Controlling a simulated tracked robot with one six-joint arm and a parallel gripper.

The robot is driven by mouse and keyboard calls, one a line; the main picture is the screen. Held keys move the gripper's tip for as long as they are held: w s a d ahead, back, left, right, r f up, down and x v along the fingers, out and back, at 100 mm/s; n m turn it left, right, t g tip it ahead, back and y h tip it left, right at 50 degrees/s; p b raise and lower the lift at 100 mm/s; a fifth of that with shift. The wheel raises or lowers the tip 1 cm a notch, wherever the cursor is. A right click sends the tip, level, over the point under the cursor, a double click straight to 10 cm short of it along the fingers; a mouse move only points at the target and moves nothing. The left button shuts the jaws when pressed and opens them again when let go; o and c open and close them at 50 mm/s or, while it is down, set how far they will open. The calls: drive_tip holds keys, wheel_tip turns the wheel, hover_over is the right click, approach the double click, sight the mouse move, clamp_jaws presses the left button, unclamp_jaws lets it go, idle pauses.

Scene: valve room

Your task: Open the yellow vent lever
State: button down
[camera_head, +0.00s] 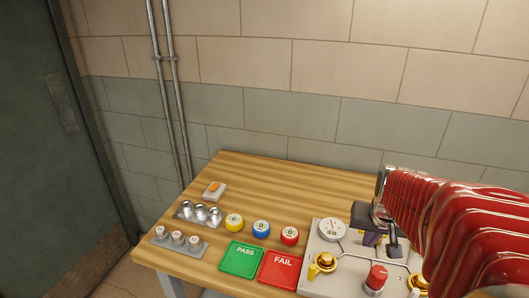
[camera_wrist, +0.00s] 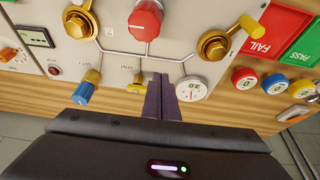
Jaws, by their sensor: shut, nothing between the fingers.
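A small yellow lever (camera_wrist: 137,85) sits on the grey valve panel (camera_wrist: 112,30) in the wrist view, just left of my fingers. Its label is too small to read surely. It is apart from the fingers in the picture, though I cannot tell the depth gap. My gripper (camera_wrist: 160,80) is shut and empty, its two purple fingers together between the yellow lever and the round white gauge (camera_wrist: 191,89).
Near the lever are a blue-and-yellow handle (camera_wrist: 86,88), a red knob (camera_wrist: 145,20) and brass valves (camera_wrist: 214,46) (camera_wrist: 80,22). Green PASS (camera_head: 239,259) and red FAIL (camera_head: 281,269) trays lie beside the panel. The table's back (camera_head: 290,190) is clear.

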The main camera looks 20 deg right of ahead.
drive_tip(key=x, duration=0.4)
drive_tip(key=shift+f, duration=0.15)
drive_tip(key=shift+w+d+f, duration=0.2)
drive_tip(key=shift+w+f, duration=0.05)
drive_tip(key=shift+w, duration=0.05)
drive_tip(key=shift+w+d+r, duration=0.1)
drive_tip(key=shift+w+d, duration=0.4)
drive_tip(key=shift+w, duration=0.2)
drive_tip(key=shift+w+d, duration=0.5)
drive_tip(key=shift+w, duration=0.25)
drive_tip(key=shift+d, duration=0.15)
